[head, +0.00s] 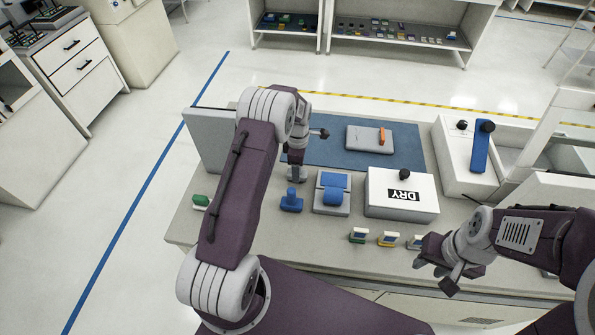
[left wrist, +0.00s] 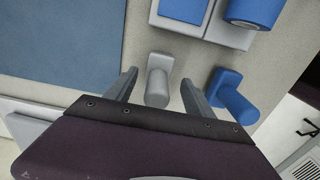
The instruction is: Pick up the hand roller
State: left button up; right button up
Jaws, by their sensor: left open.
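A small grey tool (left wrist: 157,80) with a rounded handle on a block foot lies between my left gripper's fingers in the left wrist view; it may be the hand roller. A similar blue handled tool (left wrist: 232,95) stands just right of it, and also shows in the head view (head: 291,200). My left gripper (left wrist: 158,85) is open, with one finger on each side of the grey tool and no clear contact. In the head view it points down (head: 297,174) and mostly hides the grey tool. My right gripper (head: 434,274) hangs over the bench's front right; its jaw gap is unclear.
A blue-and-grey device (head: 332,193) and a white DRY box (head: 390,205) stand right of the blue tool. A blue mat (head: 300,127) with a grey plate (head: 362,138) lies behind. Small coloured items line the front edge. A machine with a blue lever (head: 481,145) stands right.

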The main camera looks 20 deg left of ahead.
pick_arm(q)
jog(key=shift+w+a+f, duration=0.1)
jog(key=shift+w+f, duration=0.15)
jog(key=shift+f, duration=0.3)
jog(key=shift+s+r, duration=0.1)
grip_shut()
notch_tip(320, 180, up, 10)
jog(key=shift+b, duration=0.7)
